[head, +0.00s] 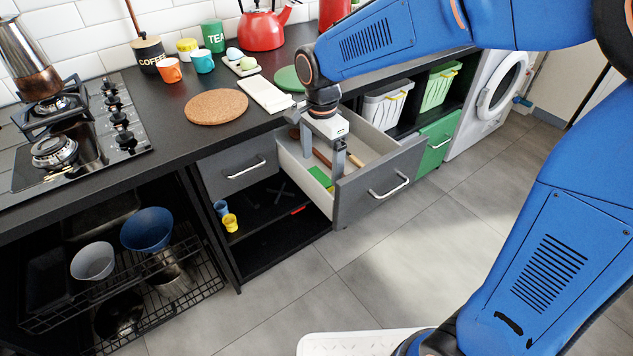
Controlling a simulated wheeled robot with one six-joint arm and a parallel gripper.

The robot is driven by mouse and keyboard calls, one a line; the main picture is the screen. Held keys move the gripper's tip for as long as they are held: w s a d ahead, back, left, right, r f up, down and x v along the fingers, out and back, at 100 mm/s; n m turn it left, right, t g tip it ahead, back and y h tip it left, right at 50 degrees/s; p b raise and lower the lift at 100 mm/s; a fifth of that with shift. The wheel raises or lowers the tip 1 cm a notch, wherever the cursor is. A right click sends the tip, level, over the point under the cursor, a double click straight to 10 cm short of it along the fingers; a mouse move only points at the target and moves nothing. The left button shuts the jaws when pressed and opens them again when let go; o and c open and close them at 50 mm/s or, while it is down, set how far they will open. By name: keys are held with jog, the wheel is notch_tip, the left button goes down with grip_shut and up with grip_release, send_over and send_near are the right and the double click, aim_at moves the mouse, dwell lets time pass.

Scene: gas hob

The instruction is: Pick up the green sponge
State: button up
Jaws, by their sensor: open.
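The green sponge (319,176) lies in the open grey drawer (363,197), near its front left part. It shows as a flat green patch, with a little yellow by its lower right end. My gripper (322,165) points down over the drawer with its two grey fingers apart. The fingertips appear just above or beside the sponge, one on its left and one on its right. I cannot tell the exact height of the tips, and the right finger may hide part of the sponge.
A wooden-handled utensil (353,157) lies in the drawer right of my gripper. Above it, the black worktop holds a round cork mat (216,107), a white board (265,94) and a red kettle (262,29). Blue and yellow cups (230,222) stand on the open shelf below left.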

aim_at(319, 177)
jog(key=f, duration=0.5)
jog(key=shift+a, duration=0.25)
jog(key=shift+r, duration=0.1)
jog(key=c, duration=1.1)
jog(key=shift+w+d+r, duration=0.1)
jog(key=shift+r, duration=0.2)
notch_tip(319, 177, up, 11)
jog(key=w+d, duration=1.1)
jog(key=d, duration=0.5)
jog(key=shift+w, duration=0.35)
